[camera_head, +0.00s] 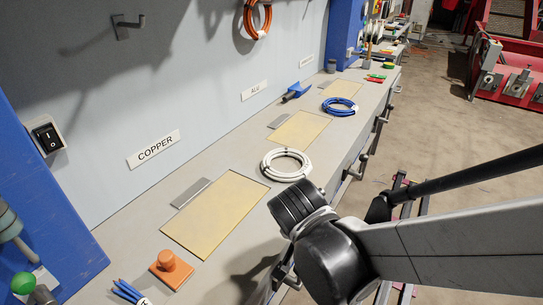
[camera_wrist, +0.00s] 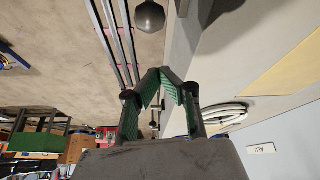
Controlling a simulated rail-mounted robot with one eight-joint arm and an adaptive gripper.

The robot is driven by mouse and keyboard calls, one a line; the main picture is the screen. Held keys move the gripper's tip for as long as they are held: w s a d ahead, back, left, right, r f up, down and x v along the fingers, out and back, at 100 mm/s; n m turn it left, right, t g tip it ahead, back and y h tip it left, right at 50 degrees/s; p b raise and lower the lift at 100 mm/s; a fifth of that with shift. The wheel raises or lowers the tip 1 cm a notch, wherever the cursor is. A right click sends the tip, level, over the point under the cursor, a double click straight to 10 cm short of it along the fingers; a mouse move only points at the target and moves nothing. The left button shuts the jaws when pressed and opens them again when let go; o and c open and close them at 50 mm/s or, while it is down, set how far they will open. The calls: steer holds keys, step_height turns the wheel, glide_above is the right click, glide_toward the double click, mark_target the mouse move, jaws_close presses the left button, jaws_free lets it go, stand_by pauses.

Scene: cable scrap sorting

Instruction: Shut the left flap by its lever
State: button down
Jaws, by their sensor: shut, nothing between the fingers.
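The left flap (camera_head: 215,215) is a yellow panel below the COPPER label and looks flat in the bench top. Its lever cannot be made out clearly; my arm covers much of the bench front there. A metal part (camera_head: 283,272) shows at the edge beside my wrist. My gripper (camera_wrist: 161,74) has green-padded fingers, shut and empty, beside the bench front in the wrist view. A dark faceted knob (camera_wrist: 150,16) is beyond the fingertips, apart from them; I cannot tell which lever it belongs to. In the head view my wrist hides the fingers.
A white cable coil (camera_head: 286,165), a blue coil (camera_head: 340,107) and an orange stamp-like block (camera_head: 171,268) lie on the bench (camera_head: 232,160). Other flaps (camera_head: 300,129) lie farther along. More levers (camera_head: 357,168) stick out of the front. Rails (camera_wrist: 114,40) run along the floor.

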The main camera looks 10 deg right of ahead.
steer(key=shift+s+p+v, duration=0.2)
steer(key=shift+p+v, duration=0.75)
steer(key=shift+v, duration=1.95)
steer(key=shift+a, duration=0.1)
steer(key=d+r+n+t+y, duration=0.1)
steer(key=d+r+n, duration=0.1)
steer(key=r, duration=0.3)
steer(key=s+d+r+n+t+y, duration=0.1)
steer(key=d+r+n+t, duration=0.1)
steer(key=d+r+n, duration=0.1)
steer(key=shift+d+r+n+y, duration=0.25)
steer(key=shift+r+n+y, duration=0.25)
steer(key=shift+r, duration=0.5)
